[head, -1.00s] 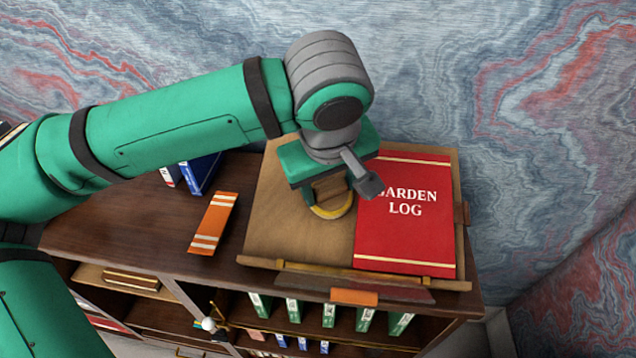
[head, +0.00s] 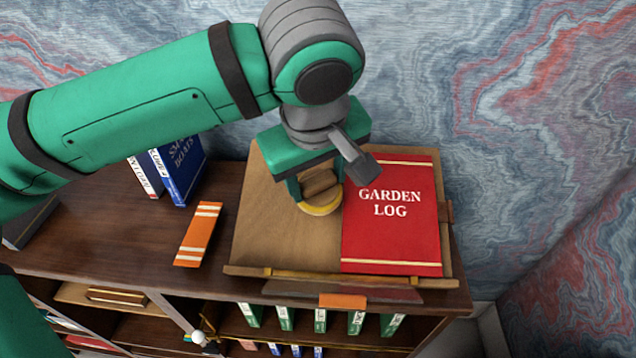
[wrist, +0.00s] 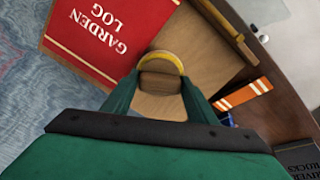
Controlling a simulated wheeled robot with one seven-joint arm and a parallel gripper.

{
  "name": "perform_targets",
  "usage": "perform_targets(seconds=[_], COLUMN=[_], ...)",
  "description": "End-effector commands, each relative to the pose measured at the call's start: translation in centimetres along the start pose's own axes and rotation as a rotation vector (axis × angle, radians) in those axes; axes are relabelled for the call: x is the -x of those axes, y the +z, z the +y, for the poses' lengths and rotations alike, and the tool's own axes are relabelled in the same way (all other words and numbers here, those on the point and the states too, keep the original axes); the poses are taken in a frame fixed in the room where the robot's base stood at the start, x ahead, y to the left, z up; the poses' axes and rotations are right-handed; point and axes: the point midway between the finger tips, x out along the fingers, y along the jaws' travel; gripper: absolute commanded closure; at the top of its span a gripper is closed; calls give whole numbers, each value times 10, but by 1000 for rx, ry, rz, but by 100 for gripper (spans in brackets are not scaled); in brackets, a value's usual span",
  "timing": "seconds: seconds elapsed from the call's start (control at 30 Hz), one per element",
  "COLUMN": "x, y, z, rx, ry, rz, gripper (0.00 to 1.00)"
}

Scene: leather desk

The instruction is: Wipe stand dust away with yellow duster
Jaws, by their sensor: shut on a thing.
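My gripper (head: 318,190) is shut on the wooden grip of the yellow duster (head: 320,209), which has a yellow rim at its base. The duster is at the wooden stand (head: 270,235), over its bare left part, close beside the red book's left edge; I cannot tell whether it touches the surface. In the wrist view the duster (wrist: 163,60) sits between my fingers. The red Garden Log book (head: 392,230) lies on the stand's right half. No dust is clearly visible on the bare board; my gripper and arm hide part of it.
An orange book (head: 198,235) lies on the dark wooden top (head: 110,220) left of the stand. Blue (head: 180,170) and white (head: 146,177) books stand behind it. A ledge (head: 345,279) runs along the stand's front. Shelves with green books (head: 320,320) are below.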

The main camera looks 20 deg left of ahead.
Motion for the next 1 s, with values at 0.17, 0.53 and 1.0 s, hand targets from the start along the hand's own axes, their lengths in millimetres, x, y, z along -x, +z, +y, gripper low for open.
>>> perform_targets(seconds=[0.17,0.53,1.0], x=[13,16,44], y=[0,0,0], z=[0,0,0], rx=[0,-1,0], ry=[0,0,0], rz=[1,0,0], gripper=[72,72,72])
